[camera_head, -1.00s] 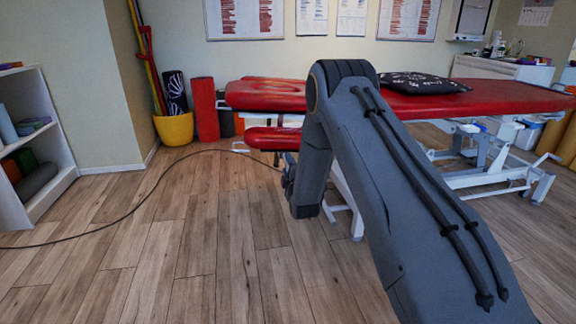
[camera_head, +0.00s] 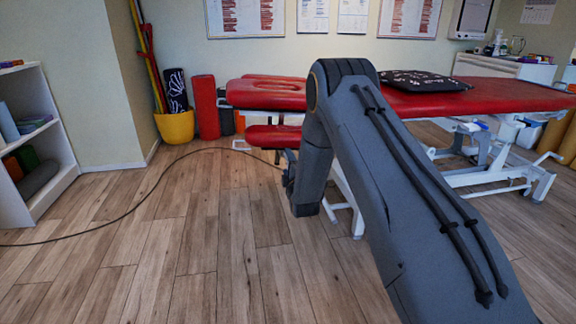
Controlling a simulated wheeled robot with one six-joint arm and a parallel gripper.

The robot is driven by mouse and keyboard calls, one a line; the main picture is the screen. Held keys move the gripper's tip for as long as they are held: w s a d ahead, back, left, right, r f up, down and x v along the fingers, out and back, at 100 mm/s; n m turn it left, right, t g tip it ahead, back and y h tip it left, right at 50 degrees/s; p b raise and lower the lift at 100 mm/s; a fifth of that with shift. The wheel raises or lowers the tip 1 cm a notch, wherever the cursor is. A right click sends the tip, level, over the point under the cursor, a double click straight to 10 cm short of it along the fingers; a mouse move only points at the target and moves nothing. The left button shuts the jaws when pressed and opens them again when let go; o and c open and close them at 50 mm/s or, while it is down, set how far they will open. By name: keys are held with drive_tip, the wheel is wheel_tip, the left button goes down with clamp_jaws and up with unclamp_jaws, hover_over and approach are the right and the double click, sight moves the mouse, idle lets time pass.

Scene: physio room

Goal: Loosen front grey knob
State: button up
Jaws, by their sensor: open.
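The red treatment table (camera_head: 500,98) stands across the middle and right, on a white metal frame (camera_head: 500,178). Its lower red head section (camera_head: 270,136) sticks out at the left end. I cannot make out the front grey knob; my arm covers part of that end of the table. My grey arm rises from the lower right, bends at the top and drops in front of the table's left end. Its wrist hangs beside the lower red section in the picture. My gripper's fingertips are hidden behind the arm, and I cannot tell whether it touches anything.
A dark cable (camera_head: 140,203) runs over the wooden floor (camera_head: 190,255) to the table's left end. A white shelf (camera_head: 62,140) stands at the left. A yellow pot (camera_head: 175,127) and red roll (camera_head: 205,110) stand by the wall. The left floor is otherwise clear.

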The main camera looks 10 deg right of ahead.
drive_tip(key=s+p, duration=0.2)
drive_tip(key=s, duration=0.5)
drive_tip(key=shift+s, duration=0.4)
drive_tip(key=shift+a, duration=0.1)
